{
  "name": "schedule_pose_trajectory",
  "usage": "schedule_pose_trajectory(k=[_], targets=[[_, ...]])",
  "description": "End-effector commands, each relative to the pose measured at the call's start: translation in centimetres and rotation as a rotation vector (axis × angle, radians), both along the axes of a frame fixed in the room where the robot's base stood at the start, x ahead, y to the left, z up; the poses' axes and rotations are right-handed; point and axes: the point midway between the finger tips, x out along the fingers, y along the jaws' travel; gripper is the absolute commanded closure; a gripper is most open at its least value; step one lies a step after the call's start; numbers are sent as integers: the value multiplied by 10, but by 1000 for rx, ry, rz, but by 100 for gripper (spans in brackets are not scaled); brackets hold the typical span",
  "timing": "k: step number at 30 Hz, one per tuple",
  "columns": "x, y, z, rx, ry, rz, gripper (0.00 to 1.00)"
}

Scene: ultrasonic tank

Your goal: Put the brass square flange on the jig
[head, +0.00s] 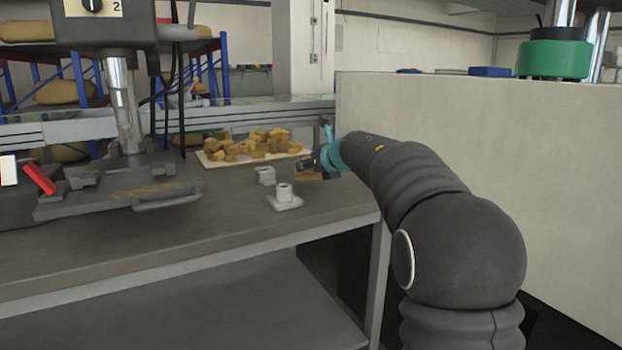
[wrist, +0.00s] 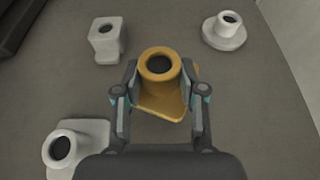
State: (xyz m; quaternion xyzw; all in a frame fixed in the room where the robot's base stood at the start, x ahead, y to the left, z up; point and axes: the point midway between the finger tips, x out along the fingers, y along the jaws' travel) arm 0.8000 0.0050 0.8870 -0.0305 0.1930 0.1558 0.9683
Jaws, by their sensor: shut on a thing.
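The brass square flange (wrist: 158,66) is a yellow-brown piece with a round collar, a dark bore and a squarish base plate. My gripper (wrist: 160,88) is shut on it, one finger on each side of the collar. In the head view my gripper (head: 318,162) is over the bench's far right part, and a bit of brass (head: 308,174) shows below it. I cannot tell whether the flange touches the bench. Three pale pieces with bores stand around it in the wrist view: a square-based one (wrist: 92,135), a blocky one (wrist: 104,45) and a round-based one (wrist: 224,30). I cannot tell which thing is the jig.
A white tray (head: 213,161) with many brass parts lies at the bench's back. A machine with a metal base plate (head: 110,198) stands at the left. A tall beige wall (head: 480,130) bounds the right side. The bench front (head: 200,236) is clear.

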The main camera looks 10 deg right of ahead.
Motion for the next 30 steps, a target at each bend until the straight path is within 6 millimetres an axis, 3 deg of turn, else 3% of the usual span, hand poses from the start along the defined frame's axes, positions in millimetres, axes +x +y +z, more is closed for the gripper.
schedule_pose_trajectory(k=[6,19,20,22,30], targets=[[0,0,-28,1,-1,-1,100],[0,0,-32,1,-2,-1,100],[0,0,-34,1,1,0,52],[0,0,-34,1,1,0,35],[0,0,-34,0,2,0,35]])
